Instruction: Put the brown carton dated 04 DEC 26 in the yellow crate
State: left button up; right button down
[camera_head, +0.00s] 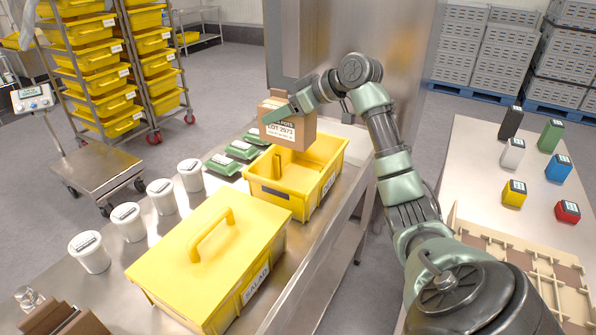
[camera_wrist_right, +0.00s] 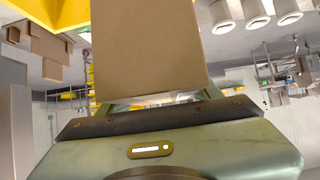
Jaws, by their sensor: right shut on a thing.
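A brown carton (camera_head: 289,126) with a white label reading "LOT 2973" is held in the air over the far part of the open yellow crate (camera_head: 277,195). Its date line is too small to read. My right gripper (camera_head: 290,108) is shut on this carton from above. In the right wrist view the carton (camera_wrist_right: 150,48) fills the middle in front of the jaws. The crate stands on the steel bench; I cannot tell whether the carton's bottom is below its rim. My left gripper is not in view.
A lidded yellow box (camera_head: 205,262) marked SALAD stands nearer on the bench. White tubs (camera_head: 126,222) and green packs (camera_head: 222,164) lie to the left. More brown cartons (camera_head: 62,318) are at the bottom left. A table (camera_head: 470,160) with coloured blocks stands right.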

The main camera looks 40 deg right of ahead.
jog(key=f, duration=0.6)
jog(key=f+p, duration=0.1)
jog(key=f, duration=0.5)
jog(key=f+p, duration=0.1)
jog(key=f, duration=0.6)
jog(key=shift+a, duration=0.25)
jog(key=shift+f, duration=0.3)
jog(key=shift+f, duration=0.1)
jog(key=c, duration=0.7)
grip_release()
jog(key=shift+f, duration=0.15)
jog(key=shift+o, duration=0.5)
